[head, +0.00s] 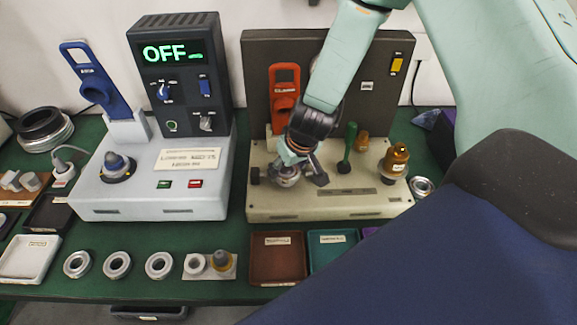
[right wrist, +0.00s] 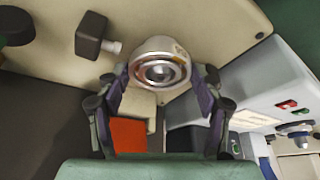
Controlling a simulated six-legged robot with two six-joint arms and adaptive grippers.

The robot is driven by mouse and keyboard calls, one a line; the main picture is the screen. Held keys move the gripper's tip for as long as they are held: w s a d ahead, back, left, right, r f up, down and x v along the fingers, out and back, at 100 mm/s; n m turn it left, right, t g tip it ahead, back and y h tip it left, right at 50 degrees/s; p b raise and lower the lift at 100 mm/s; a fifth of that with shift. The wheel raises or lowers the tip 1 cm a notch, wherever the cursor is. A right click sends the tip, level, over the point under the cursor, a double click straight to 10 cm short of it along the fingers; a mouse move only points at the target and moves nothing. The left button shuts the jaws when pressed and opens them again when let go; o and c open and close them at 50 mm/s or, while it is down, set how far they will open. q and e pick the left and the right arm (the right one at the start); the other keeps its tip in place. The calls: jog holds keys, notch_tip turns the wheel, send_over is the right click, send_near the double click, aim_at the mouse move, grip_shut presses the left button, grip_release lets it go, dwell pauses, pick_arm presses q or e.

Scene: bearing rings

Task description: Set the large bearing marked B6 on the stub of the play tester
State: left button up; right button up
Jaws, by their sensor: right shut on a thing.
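My right gripper (head: 300,172) reaches down over the left part of the beige tester (head: 270,208). It is shut on a large silvery bearing (head: 286,178), with a finger on each side of the ring. The right wrist view shows the bearing (right wrist: 160,68) between the fingertips, with a yellowish mark on its rim too small to read. The tester's stub is hidden, and I cannot tell whether the bearing touches it. My left gripper is not in view.
A grey machine (head: 205,205) reading OFF stands left of the beige tester. The tester carries a red lever (head: 284,95), a green-knobbed lever (head: 348,145) and a brass knob (head: 396,158). Several rings (head: 117,265) and a brown tray (head: 278,262) line the front.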

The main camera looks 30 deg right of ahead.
jog(key=shift+f+b, duration=0.3)
jog(key=shift+f, duration=0.05)
jog(key=o, duration=1.6)
jog(key=shift+r, duration=0.1)
jog(key=shift+c, duration=0.2)
jog(key=shift+s+r, duration=0.15)
jog(key=shift+r, duration=0.3)
jog(key=v, duration=1.1)
